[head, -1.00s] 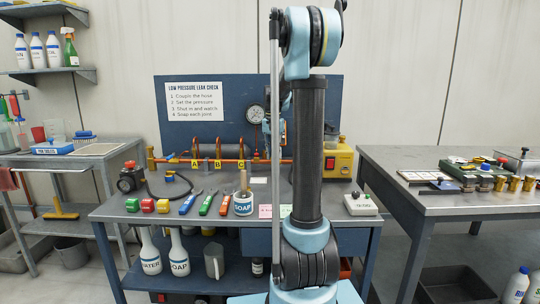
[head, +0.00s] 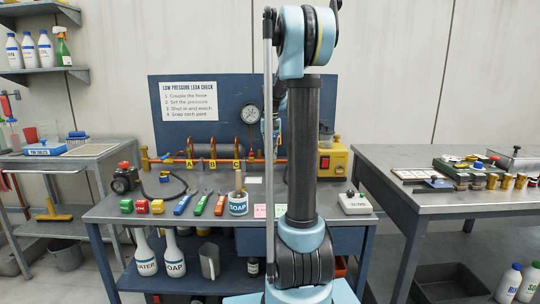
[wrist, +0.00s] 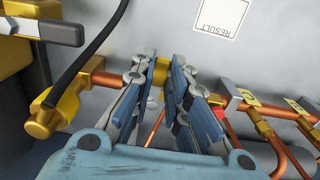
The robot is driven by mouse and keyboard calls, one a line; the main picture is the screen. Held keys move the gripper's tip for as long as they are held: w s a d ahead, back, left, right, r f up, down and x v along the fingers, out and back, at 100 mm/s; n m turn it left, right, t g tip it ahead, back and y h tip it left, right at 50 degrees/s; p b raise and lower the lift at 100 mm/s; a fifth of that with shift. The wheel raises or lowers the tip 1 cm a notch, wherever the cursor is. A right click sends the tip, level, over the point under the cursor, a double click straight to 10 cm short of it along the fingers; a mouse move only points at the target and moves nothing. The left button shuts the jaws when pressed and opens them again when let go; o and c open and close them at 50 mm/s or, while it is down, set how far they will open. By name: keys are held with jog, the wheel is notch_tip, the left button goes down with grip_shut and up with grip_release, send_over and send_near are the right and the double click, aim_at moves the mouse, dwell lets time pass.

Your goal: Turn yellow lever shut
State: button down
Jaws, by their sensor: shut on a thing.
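In the wrist view my gripper (wrist: 160,85) is shut on a small yellow piece, which I take to be the yellow lever (wrist: 160,72). The piece sits between the fingertips, and most of it is hidden by the fingers. The copper pipe (wrist: 105,78) runs behind the fingers on both sides. In the head view my arm stands in front of the blue bench panel. It hides the lever and most of my gripper there.
A yellow box (head: 335,162) stands right of my arm on the bench. A pressure gauge (head: 251,115) and lettered valves (head: 213,162) are at left. Coloured blocks, tools and a soap pot (head: 238,205) line the front. In the wrist view a yellow fitting (wrist: 50,112) lies left.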

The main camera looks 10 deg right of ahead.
aim_at(270, 156)
jog(key=c, duration=1.6)
grip_release()
jog(key=shift+o, duration=0.2)
notch_tip(270, 156, up, 12)
jog(key=shift+w, duration=0.15)
jog(key=shift+f, duration=0.1)
